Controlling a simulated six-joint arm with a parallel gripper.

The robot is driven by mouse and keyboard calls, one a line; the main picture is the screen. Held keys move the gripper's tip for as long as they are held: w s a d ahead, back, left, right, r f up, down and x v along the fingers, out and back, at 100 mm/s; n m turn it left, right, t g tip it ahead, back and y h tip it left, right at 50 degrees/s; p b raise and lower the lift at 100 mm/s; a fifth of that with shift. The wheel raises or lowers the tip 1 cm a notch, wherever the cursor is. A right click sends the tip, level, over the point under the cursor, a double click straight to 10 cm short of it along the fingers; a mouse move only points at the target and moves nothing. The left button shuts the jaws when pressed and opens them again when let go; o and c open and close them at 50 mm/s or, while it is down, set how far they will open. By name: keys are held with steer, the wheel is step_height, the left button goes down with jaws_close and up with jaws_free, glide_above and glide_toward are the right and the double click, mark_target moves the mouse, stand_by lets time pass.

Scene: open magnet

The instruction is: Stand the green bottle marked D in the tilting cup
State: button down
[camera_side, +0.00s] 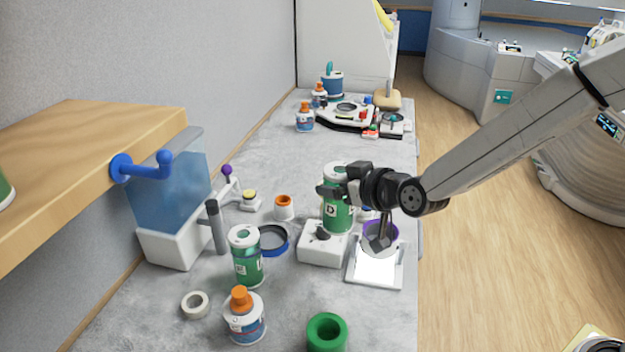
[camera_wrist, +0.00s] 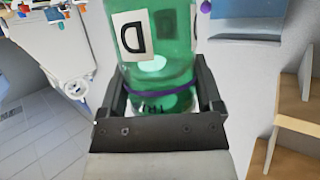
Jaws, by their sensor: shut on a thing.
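The green bottle marked D (camera_side: 337,213) is upright in the side view, with my gripper (camera_side: 338,188) shut around its upper part. In the wrist view the bottle (camera_wrist: 178,45) fills the space between the jaws (camera_wrist: 160,90), its D label facing the camera. Its base is close to a white block with a dark knob (camera_side: 318,250); I cannot tell whether they touch. A purple-rimmed cup (camera_side: 380,229), perhaps the tilting cup, is to the right, partly hidden by a dark part of my arm. It is over a white lit plate (camera_side: 375,268).
Another green bottle (camera_side: 245,262) stands left, near a blue-rimmed dish (camera_side: 272,240). An orange-capped bottle (camera_side: 243,318), a green ring (camera_side: 327,332) and a white roll (camera_side: 195,304) are in front. A water tank (camera_side: 172,220) and wooden shelf (camera_side: 90,140) bound the left.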

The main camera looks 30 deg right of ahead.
steer(key=s+d+m+h, duration=0.2)
steer(key=d+m+h, duration=0.3)
steer(key=d, duration=0.4)
steer(key=shift+s+d+r+h, duration=0.25)
steer(key=shift+r+h, duration=0.2)
steer(key=shift+h, duration=0.05)
steer(key=shift+f, duration=0.1)
steer(key=shift+f, duration=2.1)
steer(key=shift+f, duration=1.8)
steer(key=shift+f, duration=0.3)
